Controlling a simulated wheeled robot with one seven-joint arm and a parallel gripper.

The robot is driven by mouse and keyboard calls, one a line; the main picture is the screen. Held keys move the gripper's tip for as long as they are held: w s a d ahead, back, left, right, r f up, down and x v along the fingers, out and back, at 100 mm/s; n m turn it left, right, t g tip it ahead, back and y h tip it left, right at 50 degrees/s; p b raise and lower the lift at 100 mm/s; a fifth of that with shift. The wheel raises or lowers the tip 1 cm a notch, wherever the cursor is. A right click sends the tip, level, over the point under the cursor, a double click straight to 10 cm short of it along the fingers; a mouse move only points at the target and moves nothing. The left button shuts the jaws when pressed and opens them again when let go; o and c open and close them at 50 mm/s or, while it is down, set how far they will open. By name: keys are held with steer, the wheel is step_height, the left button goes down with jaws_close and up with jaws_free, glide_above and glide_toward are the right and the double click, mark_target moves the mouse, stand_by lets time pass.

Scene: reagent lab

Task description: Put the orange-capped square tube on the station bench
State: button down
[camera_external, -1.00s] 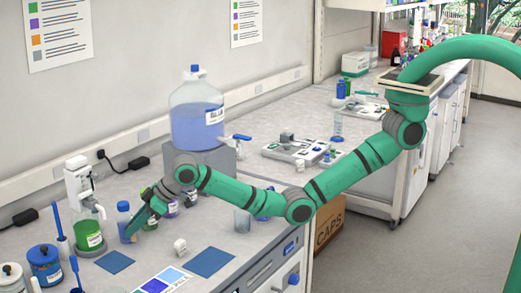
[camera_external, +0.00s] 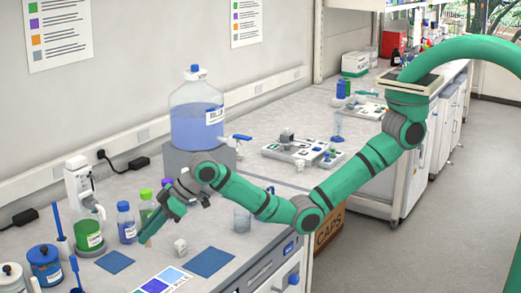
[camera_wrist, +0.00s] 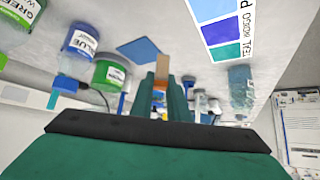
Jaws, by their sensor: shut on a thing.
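My gripper (camera_external: 147,238) is low over the near bench (camera_external: 205,283), angled down to the left, beside a blue-capped bottle and a green-capped bottle. In the wrist view its two green fingers (camera_wrist: 161,82) are close together.
A large carboy (camera_external: 197,125) stands behind.

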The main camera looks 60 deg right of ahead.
steer(key=shift+n+g+y, duration=0.4)
steer(key=shift+n+g, duration=0.1)
steer(key=shift+n, duration=0.4)
steer(key=s+f, duration=0.1)
steer(key=s, duration=0.3)
steer(key=s+a+f, duration=0.1)
steer(key=s, duration=0.4)
steer(key=s+f, duration=0.1)
steer(key=s, duration=0.4)
steer(key=shift+a, duration=0.15)
steer(key=s+d+f+n+g, duration=0.1)
steer(key=s+d, duration=0.3)
steer(key=s, duration=0.6)
steer(key=s+d+f+n+g, duration=0.1)
steer(key=s+d, duration=0.3)
steer(key=s, duration=0.7)
steer(key=s+d+f+n+g+y, duration=0.1)
steer(key=s+d+f+n, duration=0.1)
steer(key=s, duration=0.8)
steer(key=shift+s+d+f, duration=0.3)
steer(key=shift+s+d, duration=0.05)
steer(key=shift+d, duration=0.55)
